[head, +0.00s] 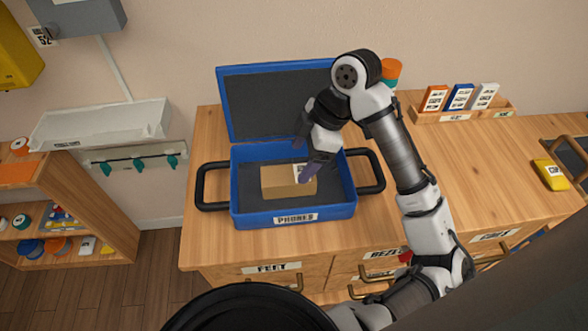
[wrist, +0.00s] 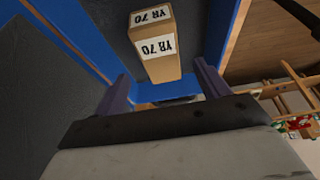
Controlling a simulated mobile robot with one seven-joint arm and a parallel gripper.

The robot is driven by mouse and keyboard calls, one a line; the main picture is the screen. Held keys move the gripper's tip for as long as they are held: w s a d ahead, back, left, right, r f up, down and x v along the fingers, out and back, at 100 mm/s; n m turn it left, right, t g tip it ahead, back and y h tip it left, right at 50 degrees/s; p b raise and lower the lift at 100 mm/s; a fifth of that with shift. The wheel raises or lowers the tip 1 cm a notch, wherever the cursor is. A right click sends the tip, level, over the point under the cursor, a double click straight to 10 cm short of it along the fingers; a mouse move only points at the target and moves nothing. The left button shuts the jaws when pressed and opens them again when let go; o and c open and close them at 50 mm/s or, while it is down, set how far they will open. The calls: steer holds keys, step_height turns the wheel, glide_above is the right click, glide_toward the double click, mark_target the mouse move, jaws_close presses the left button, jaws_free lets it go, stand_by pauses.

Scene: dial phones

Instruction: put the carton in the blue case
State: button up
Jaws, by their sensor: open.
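The carton (head: 283,183) is a brown box with a white label, lying inside the open blue case (head: 295,216) on its dark lining. In the wrist view the carton (wrist: 165,66) shows labels reading "YR 70", and it lies beyond the fingers of my gripper (wrist: 165,85). The fingers are open, apart from each other, one to each side of the carton's near end in the picture. In the head view my gripper (head: 308,172) is over the right end of the carton and partly hides it. I cannot tell whether a finger touches it.
The case stands on a wooden cabinet top (head: 460,170), its lid (head: 278,100) raised at the back and black handles at its sides. A wooden tray (head: 462,116) with small boxes stands at the back right. A yellow device (head: 550,175) lies at the far right. The middle right top is clear.

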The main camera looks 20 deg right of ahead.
steer(key=v, duration=0.5)
steer(key=shift+c, duration=0.4)
stand_by(0.8)
